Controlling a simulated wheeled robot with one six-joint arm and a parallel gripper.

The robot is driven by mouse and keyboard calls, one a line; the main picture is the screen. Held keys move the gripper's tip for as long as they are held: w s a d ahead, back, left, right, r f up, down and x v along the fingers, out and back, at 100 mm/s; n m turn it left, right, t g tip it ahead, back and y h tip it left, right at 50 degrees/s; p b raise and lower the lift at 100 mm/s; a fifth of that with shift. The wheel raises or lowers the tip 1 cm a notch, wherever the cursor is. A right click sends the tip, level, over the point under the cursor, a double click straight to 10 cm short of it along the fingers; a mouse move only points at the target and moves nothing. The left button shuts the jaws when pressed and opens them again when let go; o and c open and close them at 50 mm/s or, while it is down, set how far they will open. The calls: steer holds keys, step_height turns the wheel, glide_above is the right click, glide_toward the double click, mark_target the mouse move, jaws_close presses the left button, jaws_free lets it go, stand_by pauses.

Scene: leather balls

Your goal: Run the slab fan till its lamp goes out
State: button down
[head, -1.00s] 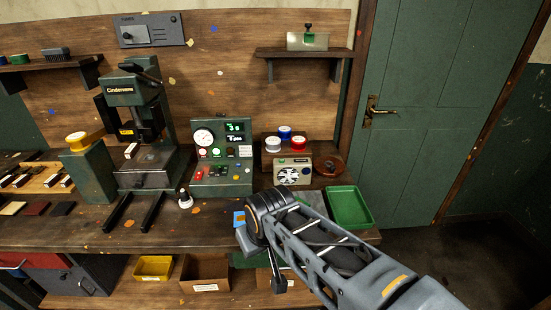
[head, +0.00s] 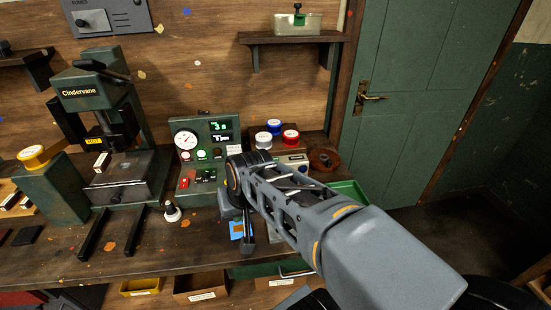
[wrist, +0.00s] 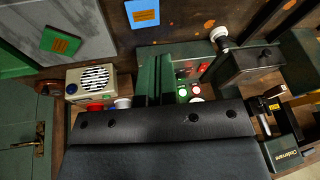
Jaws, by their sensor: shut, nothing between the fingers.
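The slab fan is a beige box with a round slotted grille. In the wrist view the fan (wrist: 92,82) is on the left, with a blue round knob (wrist: 72,88) on its face. In the head view my arm hides most of the fan (head: 296,162) and only its top part shows. I cannot make out whether its lamp is lit. My gripper (head: 248,242) is shut and empty, pointing down over the bench, to the left of the fan in the head view. Its dark fingers (wrist: 166,75) also show in the wrist view, apart from the fan.
A green control panel (head: 208,138) with a gauge stands left of the fan, and a press (head: 105,130) farther left. White, blue and red tins (head: 290,137) stand behind the fan. A blue card (head: 237,230) and a white-based knob (head: 172,212) lie on the bench front.

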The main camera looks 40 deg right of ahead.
steer(key=w+d+r+m+y+p, duration=0.1)
steer(key=w+d+r+m, duration=0.25)
steer(key=w+m, duration=0.3)
steer(key=m+t+y+p, duration=0.1)
steer(key=m+t+p, duration=0.3)
steer(key=m, duration=1.1)
glide_above(276, 159)
steer(key=b, duration=0.1)
steer(key=shift+s+a+f+t, duration=0.1)
steer(key=shift+a+f+t, duration=0.05)
steer(key=shift+f+t, duration=0.25)
step_height(276, 159, down, 9)
steer(key=b, duration=0.7)
steer(key=shift+r, duration=0.15)
steer(key=shift+b, duration=0.35)
steer(key=shift+f, duration=0.4)
